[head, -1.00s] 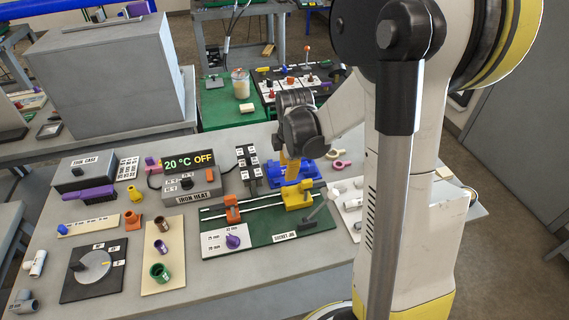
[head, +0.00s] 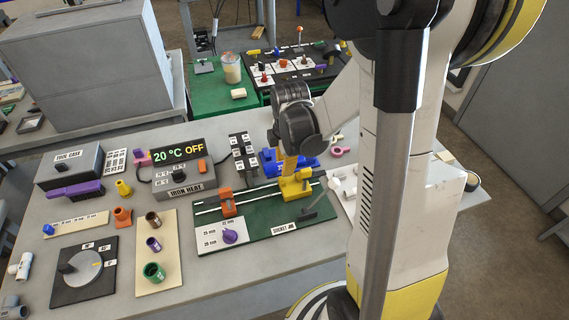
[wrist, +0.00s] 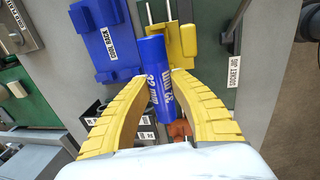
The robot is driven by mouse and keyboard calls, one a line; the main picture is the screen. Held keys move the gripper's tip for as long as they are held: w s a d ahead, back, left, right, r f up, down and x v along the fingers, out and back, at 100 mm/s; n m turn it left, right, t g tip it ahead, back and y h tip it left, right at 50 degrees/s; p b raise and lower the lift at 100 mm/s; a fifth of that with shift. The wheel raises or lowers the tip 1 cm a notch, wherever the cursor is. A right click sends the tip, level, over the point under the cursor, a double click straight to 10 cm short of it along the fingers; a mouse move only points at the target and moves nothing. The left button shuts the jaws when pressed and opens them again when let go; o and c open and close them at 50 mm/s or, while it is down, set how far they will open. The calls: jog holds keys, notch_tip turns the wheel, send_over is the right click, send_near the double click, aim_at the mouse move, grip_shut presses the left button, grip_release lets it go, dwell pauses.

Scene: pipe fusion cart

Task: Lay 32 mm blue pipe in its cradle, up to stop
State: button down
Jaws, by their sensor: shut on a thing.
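In the wrist view, my gripper (wrist: 160,98) is shut on a blue pipe (wrist: 158,80) marked 32 mm, one yellow finger on each side. The pipe's far end points toward the gap between a blue rack (wrist: 130,65) and the yellow clamp (wrist: 184,42) of the socket jig. It looks to be above the jig; I cannot tell whether it touches it. In the head view, my gripper (head: 287,168) is just behind the yellow clamp (head: 297,185) on the green socket jig (head: 272,220). The pipe is hidden there.
An orange clamp (head: 228,204) sits on the jig's rods, left of the yellow clamp. A purple knob (head: 230,236) is at the jig's front left. The iron heater (head: 180,172), reading 20 °C OFF, stands left of the jig. Pink parts (head: 340,150) lie at right.

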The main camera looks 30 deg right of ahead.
aim_at(287, 183)
jog(key=shift+f+b, duration=2)
jog(key=shift+f, duration=0.5)
jog(key=shift+d, duration=0.3)
jog(key=c, duration=1.2)
grip_release()
jog(key=shift+s, duration=0.1)
jog(key=shift+o, duration=0.2)
jog(key=shift+r, duration=0.1)
notch_tip(287, 183, up, 12)
jog(key=s, duration=0.1)
jog(key=shift+s+a, duration=0.25)
jog(key=shift+s, duration=0.1)
